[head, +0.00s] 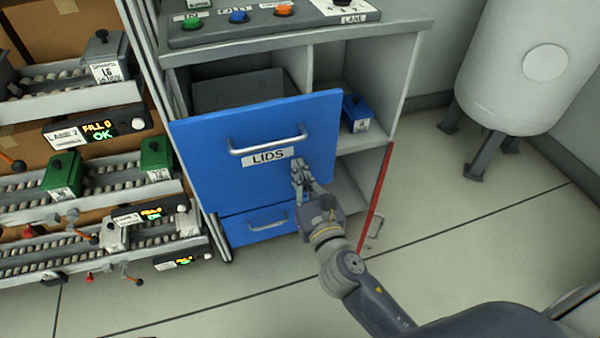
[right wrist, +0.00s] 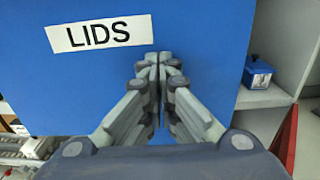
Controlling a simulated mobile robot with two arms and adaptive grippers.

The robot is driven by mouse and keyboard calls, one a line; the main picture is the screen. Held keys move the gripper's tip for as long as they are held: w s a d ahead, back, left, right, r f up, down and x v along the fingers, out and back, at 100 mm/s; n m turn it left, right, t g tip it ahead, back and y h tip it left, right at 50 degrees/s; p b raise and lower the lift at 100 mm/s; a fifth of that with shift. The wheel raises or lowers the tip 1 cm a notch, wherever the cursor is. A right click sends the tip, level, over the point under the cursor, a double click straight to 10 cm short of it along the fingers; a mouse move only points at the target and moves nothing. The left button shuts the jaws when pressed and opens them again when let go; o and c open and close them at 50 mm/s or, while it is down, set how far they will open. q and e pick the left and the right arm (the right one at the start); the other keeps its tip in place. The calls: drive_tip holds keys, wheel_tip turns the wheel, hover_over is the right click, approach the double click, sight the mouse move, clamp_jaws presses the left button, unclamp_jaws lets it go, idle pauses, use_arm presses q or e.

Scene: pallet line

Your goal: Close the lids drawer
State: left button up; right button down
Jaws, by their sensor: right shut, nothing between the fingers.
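The lids drawer (head: 215,150) has a blue front with a silver bar handle (head: 268,142) and a white LIDS label (head: 269,156). It stands pulled out of the grey cabinet, and its open inside shows behind the front. My right gripper (head: 297,168) is shut and empty, with its fingertips at the drawer front, right of and just below the label. In the right wrist view the shut fingers (right wrist: 158,62) point at the blue front (right wrist: 200,30) beside the label (right wrist: 100,33). I cannot tell whether they touch it. My left gripper is not in view.
A second blue drawer (head: 238,229) sits below, shut. A blue box (head: 356,112) stands on the cabinet shelf to the right. Roller lanes (head: 85,205) with green boxes stand left. A white tank (head: 530,60) stands right.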

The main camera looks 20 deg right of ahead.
drive_tip(key=w+p, duration=0.1)
drive_tip(key=w, duration=0.3)
drive_tip(key=w+p, duration=0.1)
drive_tip(key=w, duration=0.4)
drive_tip(key=shift+w+a+r, duration=0.15)
drive_tip(key=shift+w, duration=0.15)
drive_tip(key=w, duration=0.7)
drive_tip(key=shift+w+a+f, duration=0.15)
drive_tip(key=shift+f, duration=0.05)
drive_tip(key=shift+w, duration=0.55)
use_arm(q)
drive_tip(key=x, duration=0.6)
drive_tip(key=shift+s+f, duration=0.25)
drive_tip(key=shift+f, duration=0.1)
use_arm(e)
drive_tip(key=shift+r, duration=0.25)
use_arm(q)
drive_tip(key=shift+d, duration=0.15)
use_arm(e)
drive_tip(key=shift+r, duration=0.15)
